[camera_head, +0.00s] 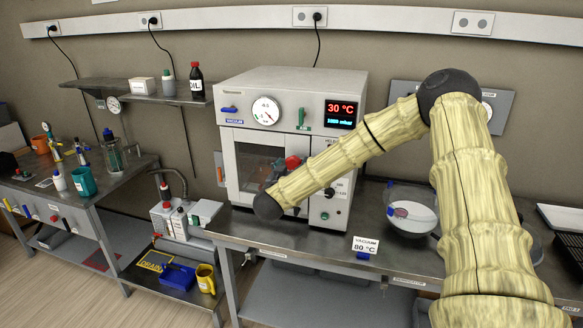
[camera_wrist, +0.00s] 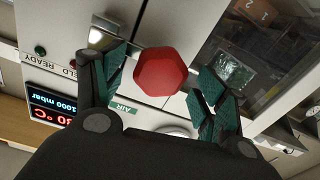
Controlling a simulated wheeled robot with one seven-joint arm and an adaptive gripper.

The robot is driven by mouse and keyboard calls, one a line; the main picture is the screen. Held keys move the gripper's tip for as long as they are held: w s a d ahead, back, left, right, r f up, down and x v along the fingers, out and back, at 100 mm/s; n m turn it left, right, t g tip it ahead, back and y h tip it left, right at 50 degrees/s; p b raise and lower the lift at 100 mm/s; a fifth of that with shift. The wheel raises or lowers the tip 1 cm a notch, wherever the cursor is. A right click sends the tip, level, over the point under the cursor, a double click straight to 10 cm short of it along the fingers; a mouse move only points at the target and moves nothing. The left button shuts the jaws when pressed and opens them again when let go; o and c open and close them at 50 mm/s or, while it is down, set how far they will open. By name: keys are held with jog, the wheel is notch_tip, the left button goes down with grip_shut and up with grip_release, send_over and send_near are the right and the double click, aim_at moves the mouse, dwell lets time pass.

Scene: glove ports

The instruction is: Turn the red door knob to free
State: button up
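The red door knob (camera_head: 293,163) is on the front of the white vacuum oven (camera_head: 330,88), at the right edge of its glass door. In the wrist view the red knob (camera_wrist: 160,72) has several flat sides and sits between the two teal-padded fingers. My gripper (camera_wrist: 161,88) is open around the knob, with a visible gap on each side. In the head view my arm hides much of the oven front, and the gripper's fingers cannot be made out there. The oven door (camera_wrist: 240,60) looks closed.
The oven display (camera_head: 341,112) reads 30 °C and 1000 mbar. A green lever (camera_head: 301,117) is above the knob. A sign (camera_head: 365,245) reading VACUUM 80 °C stands on the bench front. A glass bowl-like vessel (camera_head: 411,212) is right of the oven.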

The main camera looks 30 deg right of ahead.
jog(key=c, duration=1.3)
